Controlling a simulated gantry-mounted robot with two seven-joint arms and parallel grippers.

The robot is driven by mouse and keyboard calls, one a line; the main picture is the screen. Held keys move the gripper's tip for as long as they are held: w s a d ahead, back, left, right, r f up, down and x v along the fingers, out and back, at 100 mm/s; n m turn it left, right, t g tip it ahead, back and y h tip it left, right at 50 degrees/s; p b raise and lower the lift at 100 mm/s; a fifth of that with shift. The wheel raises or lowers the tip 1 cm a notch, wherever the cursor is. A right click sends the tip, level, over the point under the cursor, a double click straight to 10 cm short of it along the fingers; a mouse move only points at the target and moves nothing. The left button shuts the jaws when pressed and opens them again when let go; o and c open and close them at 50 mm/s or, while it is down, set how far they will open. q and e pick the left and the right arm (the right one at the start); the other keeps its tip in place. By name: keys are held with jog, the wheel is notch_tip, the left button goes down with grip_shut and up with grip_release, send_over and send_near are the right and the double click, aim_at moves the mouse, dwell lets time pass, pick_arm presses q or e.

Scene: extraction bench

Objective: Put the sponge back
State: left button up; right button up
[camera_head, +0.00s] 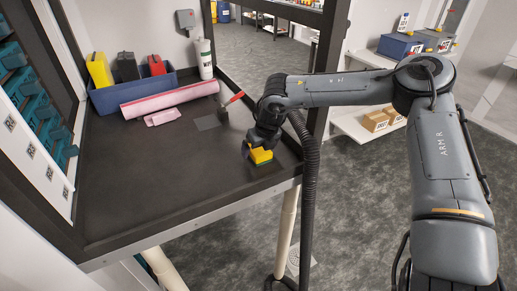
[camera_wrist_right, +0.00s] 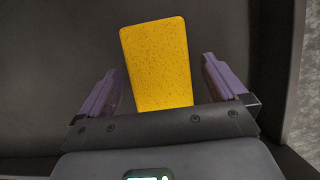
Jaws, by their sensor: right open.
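A yellow sponge (camera_head: 261,156), with a darker green underside showing in the head view, is near the right front corner of the black bench top (camera_head: 160,190). My right gripper (camera_head: 258,145) is just above it, pointing down. In the right wrist view the yellow face of the sponge (camera_wrist_right: 157,65) lies between two purple fingers, which are open with a gap on each side. The sponge's near end is hidden by the gripper body. Whether it rests flat on the bench is hard to tell. My left gripper is not in view.
A blue bin (camera_head: 135,94) with yellow, black and red items stands at the back, beside a white bottle (camera_head: 205,58). A pink roll (camera_head: 170,100), a small pink piece (camera_head: 162,117), a grey patch (camera_head: 207,122) and a red-handled tool (camera_head: 233,99) lie in front. The front middle is clear.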

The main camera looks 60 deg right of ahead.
jog(key=p+v, duration=0.1)
jog(key=v, duration=1)
